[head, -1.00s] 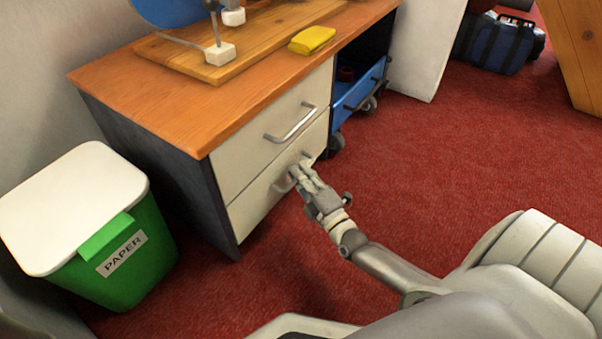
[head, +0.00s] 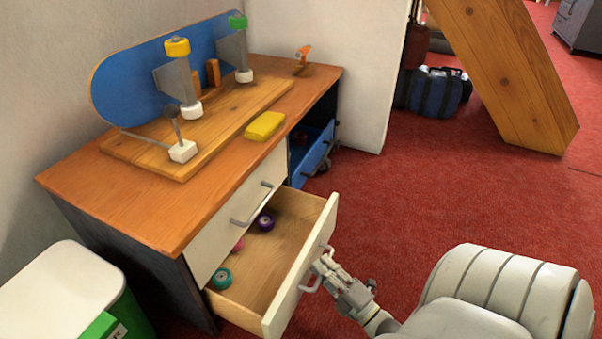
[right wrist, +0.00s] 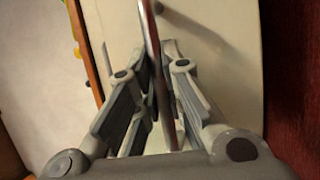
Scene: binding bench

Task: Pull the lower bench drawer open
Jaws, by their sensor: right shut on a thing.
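The lower bench drawer (head: 262,272) stands well out from the bench (head: 150,215). Inside it lie a teal wheel (head: 221,279), a purple wheel (head: 265,222) and a pink item (head: 238,245) partly hidden at the back. My right gripper (head: 322,268) is at the drawer's front, shut on the lower drawer handle (head: 312,284). In the right wrist view the handle (right wrist: 158,70) runs between the fingers, in front of the pale drawer front (right wrist: 222,70). My left gripper is not in view.
The upper drawer (head: 235,225) is shut. A blue drawer or bin (head: 318,155) shows at the bench's right. A skateboard deck (head: 130,85) and yellow sponge (head: 264,125) are on top. A green bin with white lid (head: 60,290) stands left. Red floor (head: 420,200) is clear to the right.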

